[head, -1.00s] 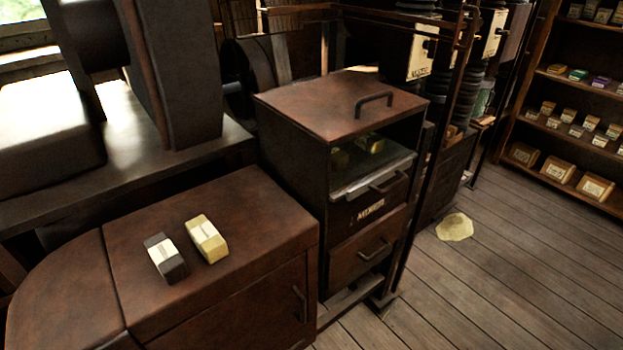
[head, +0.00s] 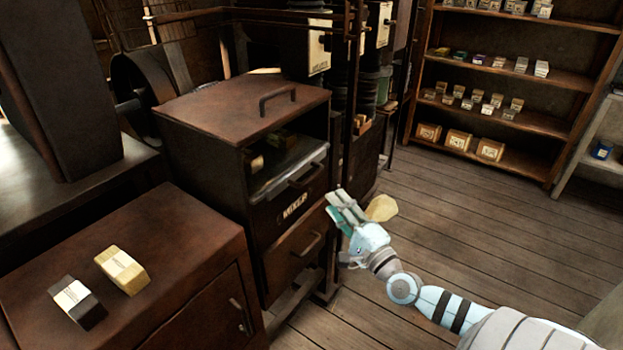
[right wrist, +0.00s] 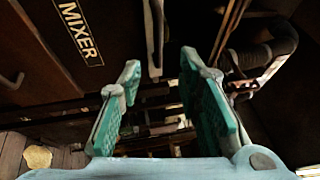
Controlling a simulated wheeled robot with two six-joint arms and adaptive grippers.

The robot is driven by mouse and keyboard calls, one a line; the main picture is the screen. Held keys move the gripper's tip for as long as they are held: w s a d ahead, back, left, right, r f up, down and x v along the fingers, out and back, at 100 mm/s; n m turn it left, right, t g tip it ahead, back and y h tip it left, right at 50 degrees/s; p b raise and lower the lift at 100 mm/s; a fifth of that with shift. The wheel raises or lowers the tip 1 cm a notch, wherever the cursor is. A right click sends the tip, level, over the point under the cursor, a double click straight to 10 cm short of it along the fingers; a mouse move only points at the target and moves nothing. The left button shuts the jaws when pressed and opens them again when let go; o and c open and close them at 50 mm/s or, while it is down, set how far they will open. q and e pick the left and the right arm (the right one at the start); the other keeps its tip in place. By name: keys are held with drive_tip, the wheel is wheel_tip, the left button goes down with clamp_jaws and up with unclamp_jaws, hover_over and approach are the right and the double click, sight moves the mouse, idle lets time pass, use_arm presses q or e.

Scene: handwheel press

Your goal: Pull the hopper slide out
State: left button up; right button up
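The hopper slide (head: 287,170) is a pale-edged tray with a dark bar handle (head: 307,175), in the open upper part of a brown cabinet. It looks pushed in. Small items lie inside, partly in shadow. My right gripper (head: 339,203) is open and empty, just right of and below the slide's handle, apart from it. In the right wrist view, the green fingers (right wrist: 165,78) stand apart, with a bar handle (right wrist: 154,40) beyond the gap between them. The MIXER label (right wrist: 79,31) is at upper left there. My left gripper is not in view.
A lower drawer (head: 290,255) sits under the slide. A thin dark post (head: 337,130) rises near the cabinet's right side. A brown counter (head: 170,270) at lower left carries a dark block (head: 77,302) and a yellow block (head: 122,270). The plank floor (head: 470,220) is open at right.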

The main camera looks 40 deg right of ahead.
sight(311, 175)
drive_tip(key=w, duration=0.3)
drive_tip(key=w+d+r, duration=0.1)
drive_tip(key=w, duration=0.7)
drive_tip(key=shift+w+d+r+b, duration=0.15)
drive_tip(key=shift+r+b, duration=0.2)
clamp_jaws()
